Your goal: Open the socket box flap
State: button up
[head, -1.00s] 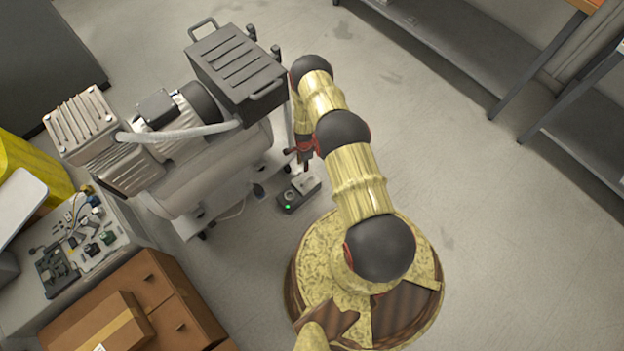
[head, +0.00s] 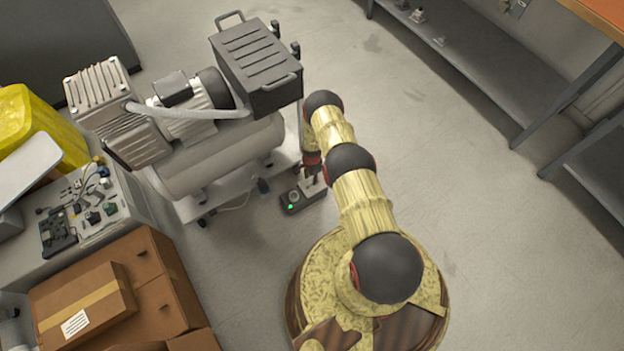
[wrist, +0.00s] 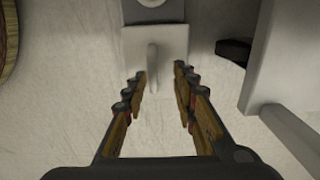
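The socket box (head: 301,197) is a small dark box with a grey top and a green light. It sits on the floor beside the compressor, left of my base. In the wrist view the box's grey top (wrist: 172,40) is at the top centre, with a pale upright tab, seemingly part of the flap (wrist: 153,58), standing up from it. My gripper (wrist: 160,77) is open, its fingers on either side of the tab's lower end in the picture. I cannot tell if they touch it. In the head view my gripper (head: 313,180) is at the box, partly hidden by my arm.
The compressor (head: 215,150) stands close on the left, with a black case (head: 257,65) at its top. Cardboard boxes (head: 120,290) and a cluttered grey bench (head: 75,220) are at the lower left. Shelving (head: 480,60) lines the upper right. The floor on the right is clear.

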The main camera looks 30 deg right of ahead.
jog(key=shift+c, duration=1.2)
grip_shut()
jog(key=shift+c, duration=2.1)
grip_release()
jog(key=o, duration=0.7)
jog(key=shift+c, duration=0.2)
notch_tip(320, 180, up, 12)
jog(key=shift+c, duration=0.5)
